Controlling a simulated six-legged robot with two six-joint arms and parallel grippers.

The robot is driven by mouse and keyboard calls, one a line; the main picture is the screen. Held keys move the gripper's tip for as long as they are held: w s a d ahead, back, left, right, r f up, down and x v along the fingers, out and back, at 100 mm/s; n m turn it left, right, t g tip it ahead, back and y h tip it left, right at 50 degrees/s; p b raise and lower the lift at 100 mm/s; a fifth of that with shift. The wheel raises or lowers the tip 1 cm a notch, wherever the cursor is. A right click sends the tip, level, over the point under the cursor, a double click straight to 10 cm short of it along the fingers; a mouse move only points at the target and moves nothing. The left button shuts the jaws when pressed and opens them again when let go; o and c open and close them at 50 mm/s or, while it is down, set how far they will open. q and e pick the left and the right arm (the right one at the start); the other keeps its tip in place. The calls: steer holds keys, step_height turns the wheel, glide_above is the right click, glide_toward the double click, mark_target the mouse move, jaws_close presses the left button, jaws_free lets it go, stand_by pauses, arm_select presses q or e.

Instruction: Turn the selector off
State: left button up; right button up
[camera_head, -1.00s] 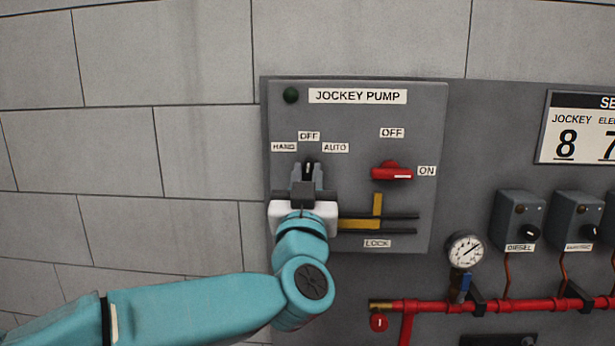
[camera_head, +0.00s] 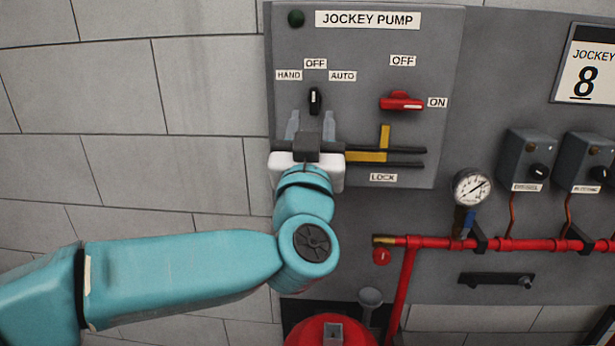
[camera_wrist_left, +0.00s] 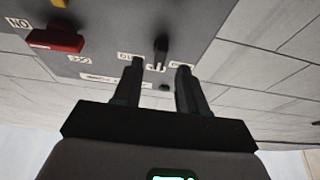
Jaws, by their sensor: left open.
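The black selector knob (camera_head: 315,100) is on the grey jockey pump panel (camera_head: 350,80), under the labels HAND, OFF and AUTO. Its white mark points up toward OFF. My left gripper (camera_head: 310,124) is open just below the knob, with a finger on each side and nothing between them. In the left wrist view the knob (camera_wrist_left: 161,50) stands beyond the gap between the open fingers (camera_wrist_left: 160,72), apart from them. My right gripper is in neither view.
A red switch handle (camera_head: 402,101) sits to the right, pointing at ON; it also shows in the left wrist view (camera_wrist_left: 55,40). A yellow and black lock slide (camera_head: 385,140) is right beside my gripper. A red pipe (camera_head: 480,245) and a gauge (camera_head: 472,187) are lower right.

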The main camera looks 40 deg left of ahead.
arm_select(q)
steer(key=b+v, duration=0.2)
steer(key=v, duration=0.9)
steer(key=shift+s+d+f, duration=0.2)
steer(key=shift+f, duration=0.05)
